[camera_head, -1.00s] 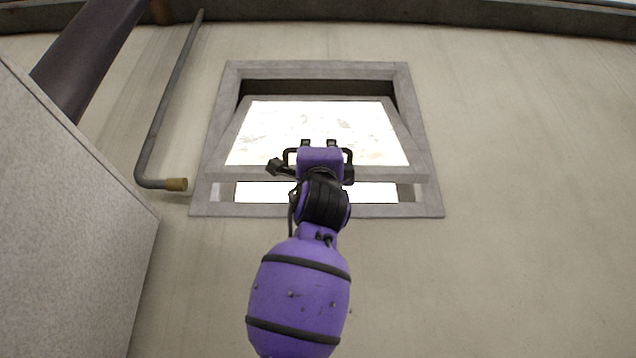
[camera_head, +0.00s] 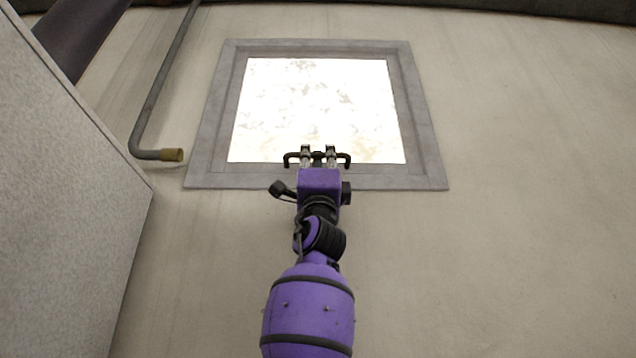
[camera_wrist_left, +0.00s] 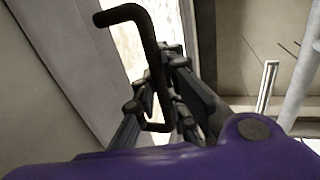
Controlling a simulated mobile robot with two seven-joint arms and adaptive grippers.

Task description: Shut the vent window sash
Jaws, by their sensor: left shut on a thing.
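The vent window sash (camera_head: 320,105) is a bright pane in a grey border. It sits flush in the grey wall frame (camera_head: 418,120), with no gap showing around it in the head view. A dark bar handle (camera_head: 345,159) is on the lower edge of the sash. My left gripper (camera_head: 318,155), on the purple arm, is shut on the middle of this handle. In the left wrist view the bent handle (camera_wrist_left: 152,50) passes between the dark fingers of the gripper (camera_wrist_left: 168,100). My right gripper is not in view.
A grey pipe (camera_head: 160,100) with a brass-coloured end runs down the wall left of the window. A large pale panel or box (camera_head: 60,220) fills the left side. The wall (camera_head: 520,200) to the right is bare.

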